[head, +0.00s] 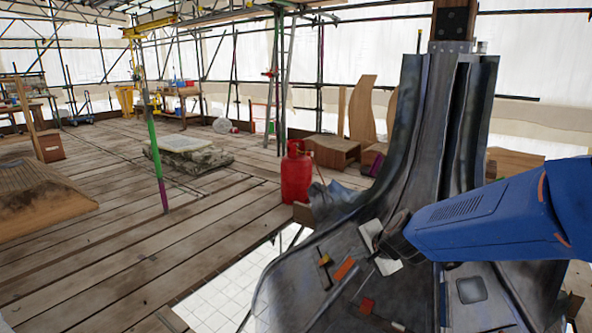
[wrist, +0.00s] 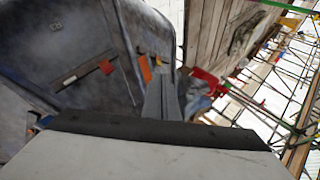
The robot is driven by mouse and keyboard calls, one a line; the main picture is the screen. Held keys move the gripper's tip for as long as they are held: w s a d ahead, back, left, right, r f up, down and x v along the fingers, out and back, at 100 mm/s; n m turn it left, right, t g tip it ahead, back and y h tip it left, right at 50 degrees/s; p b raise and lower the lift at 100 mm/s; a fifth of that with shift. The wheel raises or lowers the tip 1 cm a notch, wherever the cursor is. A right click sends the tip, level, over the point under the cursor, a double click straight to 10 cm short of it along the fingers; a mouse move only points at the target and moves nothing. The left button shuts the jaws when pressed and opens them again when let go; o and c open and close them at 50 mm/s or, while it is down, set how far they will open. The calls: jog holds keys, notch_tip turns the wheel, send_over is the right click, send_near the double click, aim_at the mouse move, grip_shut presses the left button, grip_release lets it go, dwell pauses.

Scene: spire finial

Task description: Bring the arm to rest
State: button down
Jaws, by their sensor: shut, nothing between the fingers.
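The lead-clad spire base (head: 425,130) rises at the right of the head view, with a flared grey skirt spreading towards me. It also fills the left of the wrist view (wrist: 70,45). My blue arm enters from the right edge and reaches left across the spire. My gripper (head: 376,248) is at its end, over the flared skirt, and partly hidden by the arm. In the wrist view, grey fingers (wrist: 161,98) lie together with nothing seen between them. I cannot tell how far the fingertips are from the lead.
A red gas cylinder (head: 296,175) stands left of the spire. Scaffold poles, including a green-and-purple one (head: 155,150), rise from the plank floor (head: 110,240), largely open at left.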

jog(key=s+d+r+n+g+h, duration=0.1)
jog(key=s+d+n, duration=0.2)
jog(key=s, duration=0.7)
jog(key=s+d+r+n+g+h, duration=0.1)
jog(key=s+d+n, duration=0.3)
jog(key=s, duration=0.7)
jog(key=s+d+r+n+g, duration=0.1)
jog(key=s+d+n, duration=0.3)
jog(key=s, duration=0.6)
jog(key=shift+s+d+r+n+g+h, duration=0.15)
jog(key=shift+d+r+n+g+h, duration=0.1)
jog(key=shift+n+g+h, duration=0.2)
jog(key=c, duration=2.5)
grip_release()
